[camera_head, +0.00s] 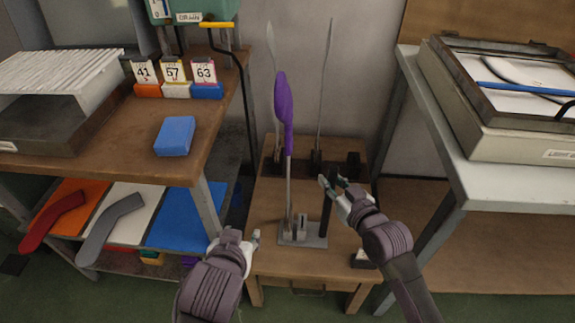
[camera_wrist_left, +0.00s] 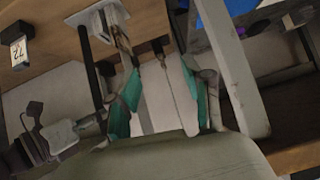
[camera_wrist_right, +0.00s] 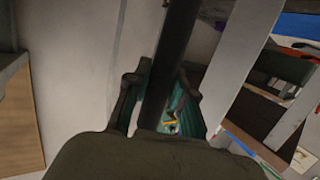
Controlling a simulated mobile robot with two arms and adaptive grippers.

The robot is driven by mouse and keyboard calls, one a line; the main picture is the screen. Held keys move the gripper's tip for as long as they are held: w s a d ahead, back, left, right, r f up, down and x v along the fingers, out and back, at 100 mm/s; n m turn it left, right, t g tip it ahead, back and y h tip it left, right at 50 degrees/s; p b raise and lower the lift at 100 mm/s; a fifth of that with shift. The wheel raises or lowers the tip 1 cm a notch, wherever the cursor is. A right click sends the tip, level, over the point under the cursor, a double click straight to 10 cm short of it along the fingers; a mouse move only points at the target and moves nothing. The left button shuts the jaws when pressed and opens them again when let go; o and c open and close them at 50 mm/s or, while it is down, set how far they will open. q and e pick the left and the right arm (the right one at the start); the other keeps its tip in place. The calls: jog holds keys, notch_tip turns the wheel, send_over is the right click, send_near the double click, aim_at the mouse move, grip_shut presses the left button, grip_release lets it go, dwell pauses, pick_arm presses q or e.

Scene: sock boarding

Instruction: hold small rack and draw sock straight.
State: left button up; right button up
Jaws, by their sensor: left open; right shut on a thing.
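The small rack's metal base (camera_head: 302,236) sits on the low wooden table, with a dark upright post (camera_head: 326,209) at its right side. My right gripper (camera_head: 331,184) is shut on that post near its top; the right wrist view shows the post (camera_wrist_right: 178,50) between the fingers. The purple sock (camera_head: 283,102) hangs on the upper part of an upright thin board (camera_head: 289,178) that rises from the rack. The sock looks slightly bent, wider at its top. My left gripper (camera_head: 253,240) is open and empty, left of the rack base and low.
Two tall bare boards (camera_head: 325,80) stand behind in dark holders on the low wooden table (camera_head: 330,262). A left shelf (camera_head: 100,140) holds numbered cards and a blue block (camera_head: 175,136); red and grey socks lie below. A right bench (camera_head: 460,165) carries a framed tray.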

aim_at(287, 145)
pick_arm(q)
jog(key=w+d+r+t, duration=0.3)
jog(key=d+r, duration=0.1)
jog(key=r, duration=0.4)
jog(key=w+d+r+t, duration=0.3)
jog(key=d+r, duration=0.2)
jog(key=r, duration=0.2)
jog(key=shift+h, duration=0.3)
jog(key=shift+w+a+f, duration=0.1)
jog(key=shift+w+f, duration=0.05)
jog(key=shift+w, duration=1.35)
jog(key=shift+w+a+f, duration=0.1)
jog(key=shift+w, duration=1.45)
jog(key=shift+w+a+f, duration=0.1)
jog(key=shift+w+f, duration=0.05)
jog(key=shift+w, duration=1.35)
jog(key=shift+c, duration=0.3)
grip_shut()
jog(key=shift+f, duration=0.3)
jog(key=shift+o, duration=0.3)
grip_release()
jog(key=shift+r, duration=0.1)
